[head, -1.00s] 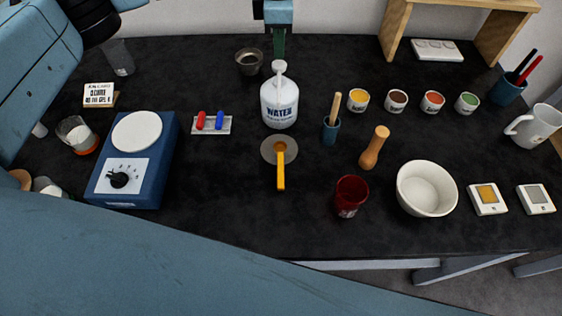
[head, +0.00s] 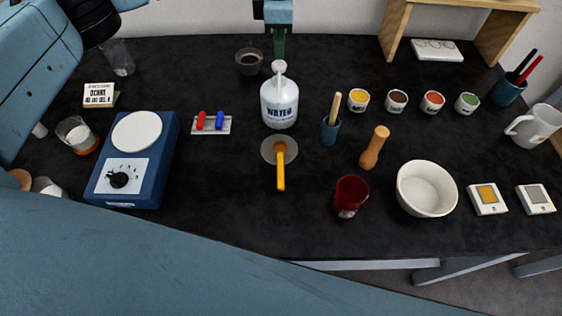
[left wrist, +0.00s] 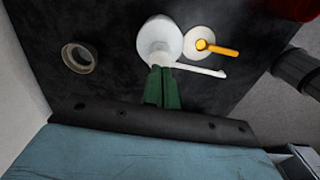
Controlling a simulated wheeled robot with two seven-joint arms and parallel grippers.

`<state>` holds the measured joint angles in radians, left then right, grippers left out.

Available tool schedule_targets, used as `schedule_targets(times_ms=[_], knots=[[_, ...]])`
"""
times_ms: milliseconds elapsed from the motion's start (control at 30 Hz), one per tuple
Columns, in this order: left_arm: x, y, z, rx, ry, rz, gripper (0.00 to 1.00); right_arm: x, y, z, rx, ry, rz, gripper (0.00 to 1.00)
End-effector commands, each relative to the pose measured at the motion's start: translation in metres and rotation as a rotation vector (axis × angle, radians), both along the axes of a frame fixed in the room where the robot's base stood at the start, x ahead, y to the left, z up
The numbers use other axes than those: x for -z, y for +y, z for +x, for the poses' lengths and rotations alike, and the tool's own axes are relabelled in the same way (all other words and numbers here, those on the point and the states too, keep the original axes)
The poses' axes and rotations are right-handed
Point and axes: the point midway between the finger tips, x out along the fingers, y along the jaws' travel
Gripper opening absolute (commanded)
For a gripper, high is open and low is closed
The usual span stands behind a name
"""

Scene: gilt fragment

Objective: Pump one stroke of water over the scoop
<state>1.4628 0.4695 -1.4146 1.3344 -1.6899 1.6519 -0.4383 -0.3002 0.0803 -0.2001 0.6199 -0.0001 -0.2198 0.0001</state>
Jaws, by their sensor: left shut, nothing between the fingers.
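The white pump bottle labelled WATER (head: 279,108) stands upright near the middle of the table. Its pump head (head: 279,68) is on top, and the spout (left wrist: 200,70) points toward the scoop's side in the left wrist view. The orange scoop (head: 281,172) lies on a round grey disc (head: 267,150) in front of the bottle. My left gripper (head: 279,57) is shut and empty, its green fingers pointing down at the pump head. In the left wrist view its fingertips (left wrist: 162,70) overlap the pump head; contact is unclear. No water shows. My right gripper is out of view.
A small dark cup (head: 249,62) stands left of my left gripper. A tray with red and blue pieces (head: 225,126) lies left of the bottle, and a blue holder with a wooden stick (head: 330,132) stands right. A red cup (head: 350,196) is at the front.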

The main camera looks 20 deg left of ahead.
Motion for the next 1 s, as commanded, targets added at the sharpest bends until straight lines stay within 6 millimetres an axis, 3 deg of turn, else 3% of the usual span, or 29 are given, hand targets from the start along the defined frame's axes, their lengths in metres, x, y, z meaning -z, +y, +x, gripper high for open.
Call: schedule_targets(times_ms=[367, 1000], knots=[[0.002, 0.0, 0.0, 0.0, 0.0, 0.0, 0.0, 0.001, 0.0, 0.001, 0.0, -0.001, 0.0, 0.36], [0.024, 0.0, 0.0, 0.0, 0.0, 0.0, 0.0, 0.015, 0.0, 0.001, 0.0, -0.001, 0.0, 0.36]])
